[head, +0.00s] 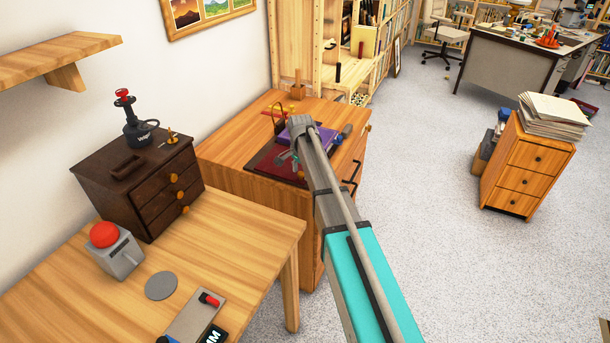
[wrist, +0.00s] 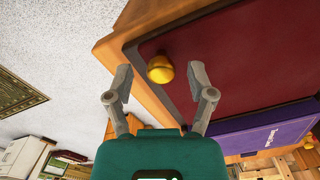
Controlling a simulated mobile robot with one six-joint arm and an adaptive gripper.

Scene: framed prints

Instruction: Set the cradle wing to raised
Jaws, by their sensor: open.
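The cradle on the wooden cabinet has a dark red panel, which looks like its wing (head: 264,160). It appears to lie flat, though my arm hides part of it. In the wrist view the red wing (wrist: 235,60) has a dark border and a round brass knob (wrist: 160,69) by its edge. A purple book (wrist: 265,132) lies beside the red panel; it also shows in the head view (head: 322,141). My gripper (wrist: 160,78) is open, with one finger on each side of the knob in the picture. I cannot tell whether either finger touches it.
The wooden cabinet (head: 235,150) stands against the wall. A small dark drawer chest (head: 125,205) and a grey box with a red button (head: 115,250) stand on the nearer table (head: 225,225).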

